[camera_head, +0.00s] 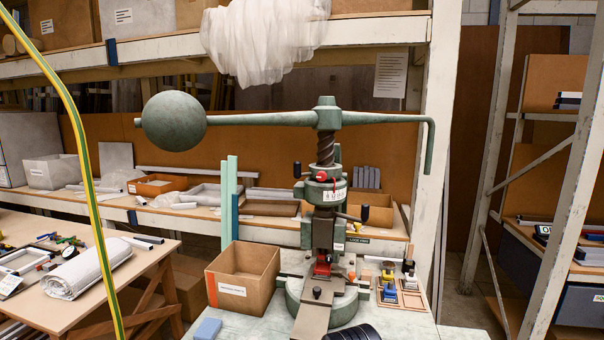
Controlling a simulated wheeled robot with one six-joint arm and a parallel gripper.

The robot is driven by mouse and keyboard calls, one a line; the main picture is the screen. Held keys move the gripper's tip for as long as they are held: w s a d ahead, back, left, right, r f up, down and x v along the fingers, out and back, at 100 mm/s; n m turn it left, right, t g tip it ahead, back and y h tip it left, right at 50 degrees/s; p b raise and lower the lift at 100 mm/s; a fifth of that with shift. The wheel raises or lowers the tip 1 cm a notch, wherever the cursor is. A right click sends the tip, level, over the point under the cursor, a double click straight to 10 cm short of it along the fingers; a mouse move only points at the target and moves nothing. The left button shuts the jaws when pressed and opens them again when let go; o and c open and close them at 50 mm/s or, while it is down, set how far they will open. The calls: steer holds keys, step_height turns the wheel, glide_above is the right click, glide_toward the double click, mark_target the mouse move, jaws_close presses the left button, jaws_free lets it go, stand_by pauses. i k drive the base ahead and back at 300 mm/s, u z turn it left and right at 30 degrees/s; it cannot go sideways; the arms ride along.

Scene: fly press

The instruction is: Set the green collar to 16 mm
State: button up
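The green fly press (428,180) stands on a bench, with a long arm and a ball weight (175,121) across its top. A dark threaded screw (325,148) runs down from the hub. Below the screw sits a green collar (318,190) with a red knob (320,177) on its front. A white scale label (334,196) with small marks is at its right. The marks are too small to read, so I cannot tell the collar's setting.
A cardboard box (242,285) stands left of the press base. Small trays (411,299) with blue and yellow parts stand at its right. A yellow-green cable (85,165) crosses the left side.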

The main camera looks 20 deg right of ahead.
mark_target(335, 172)
steer(key=u, duration=0.05)
steer(key=k, duration=0.6)
steer(key=z, duration=0.7)
steer(key=i, duration=0.6)
steer(key=u, duration=1.65)
steer(key=i, duration=0.5)
steer(key=u, duration=0.1)
